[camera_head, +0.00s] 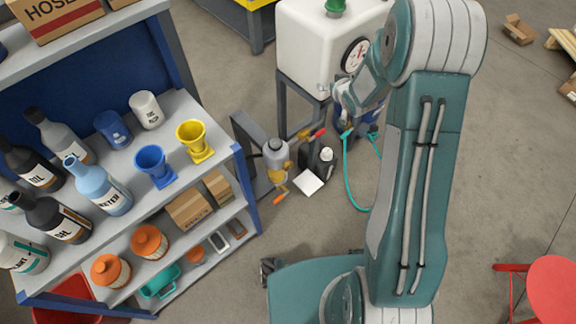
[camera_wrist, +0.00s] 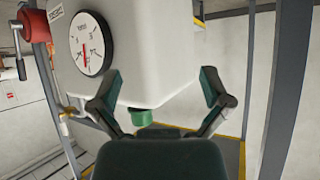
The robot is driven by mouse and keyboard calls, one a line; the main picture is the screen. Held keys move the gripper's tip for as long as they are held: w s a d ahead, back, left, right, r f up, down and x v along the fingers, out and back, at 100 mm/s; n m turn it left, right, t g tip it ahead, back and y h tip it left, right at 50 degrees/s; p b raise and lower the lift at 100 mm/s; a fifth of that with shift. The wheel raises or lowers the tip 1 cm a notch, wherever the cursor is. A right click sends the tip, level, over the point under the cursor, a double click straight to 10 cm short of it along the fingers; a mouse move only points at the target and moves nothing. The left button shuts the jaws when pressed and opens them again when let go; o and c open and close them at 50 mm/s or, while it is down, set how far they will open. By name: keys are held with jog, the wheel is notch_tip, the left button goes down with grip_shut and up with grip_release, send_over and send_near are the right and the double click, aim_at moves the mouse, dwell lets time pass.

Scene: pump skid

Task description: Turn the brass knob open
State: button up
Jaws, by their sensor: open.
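In the wrist view, my gripper (camera_wrist: 159,74) is open and empty. Its two dark fingers are spread in front of the white tank (camera_wrist: 165,40). In the head view, the white tank (camera_head: 312,45) stands on a dark frame, and my arm's end is close to its front, partly hiding it. A small grey and brass-coloured fitting (camera_head: 277,165) with an orange-tipped handle stands low, left of the tank's frame. I cannot make out for sure which part is the brass knob. My gripper appears apart from this fitting.
The tank carries a round gauge (camera_wrist: 90,44) and a green cap (camera_wrist: 141,117). A red valve part (camera_wrist: 66,27) is at upper left in the wrist view. A shelf (camera_head: 113,177) with bottles and cups is at left, a red stool (camera_head: 553,288) at lower right. Floor between is mostly clear.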

notch_tip(320, 180, down, 10)
jog(key=a+y, duration=0.1)
jog(key=y, duration=0.1)
jog(key=m+t+y, duration=0.3)
jog(key=y, duration=0.4)
send_near(290, 168)
jog(key=x, duration=1.1)
jog(key=c, duration=1.2)
